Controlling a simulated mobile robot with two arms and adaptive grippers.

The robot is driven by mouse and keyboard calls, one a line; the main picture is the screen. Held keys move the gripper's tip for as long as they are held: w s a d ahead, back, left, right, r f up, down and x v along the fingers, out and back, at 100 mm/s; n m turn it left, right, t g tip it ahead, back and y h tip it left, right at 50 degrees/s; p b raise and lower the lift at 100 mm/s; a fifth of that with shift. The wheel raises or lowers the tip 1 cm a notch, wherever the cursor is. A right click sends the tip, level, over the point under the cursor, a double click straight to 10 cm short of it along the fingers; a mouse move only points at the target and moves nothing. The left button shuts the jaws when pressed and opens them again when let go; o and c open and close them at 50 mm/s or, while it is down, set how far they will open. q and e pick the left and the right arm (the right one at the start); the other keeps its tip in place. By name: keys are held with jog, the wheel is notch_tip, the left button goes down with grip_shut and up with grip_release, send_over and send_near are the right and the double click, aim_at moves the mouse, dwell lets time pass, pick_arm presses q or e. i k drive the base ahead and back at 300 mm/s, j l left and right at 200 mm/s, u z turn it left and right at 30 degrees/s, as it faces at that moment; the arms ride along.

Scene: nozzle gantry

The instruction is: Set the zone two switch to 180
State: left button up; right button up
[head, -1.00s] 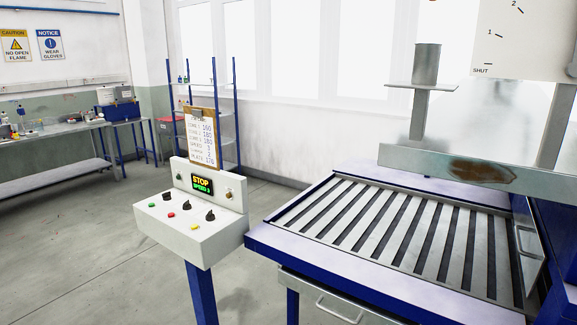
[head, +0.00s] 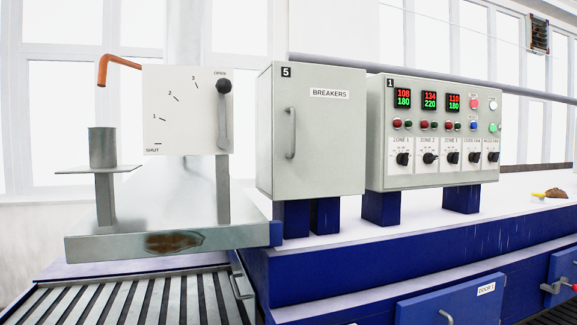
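A grey control box marked 1 (head: 440,90) stands on the blue machine's top at the right. Its ZONE 2 switch (head: 430,158) is a black knob, the second from the left in the lower row. The knob appears turned more sideways than the knobs on either side of it; its scale is too small to read. The display above it (head: 430,99) shows 134 in red over 220 in green. The ZONE 1 display (head: 403,98) shows 108 over 180, and the ZONE 3 display (head: 453,102) shows 110 over 180. Neither gripper is in view.
A closed BREAKERS cabinet (head: 312,130) marked 5 stands left of the control box. Left of that is a lever plate (head: 187,112) marked SHUT to OPEN, its lever at OPEN. A slatted conveyor (head: 130,300) lies at lower left. A yellow-brown object (head: 554,193) lies at far right.

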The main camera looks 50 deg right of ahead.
aim_at(428, 157)
jog(key=z, duration=2.55)
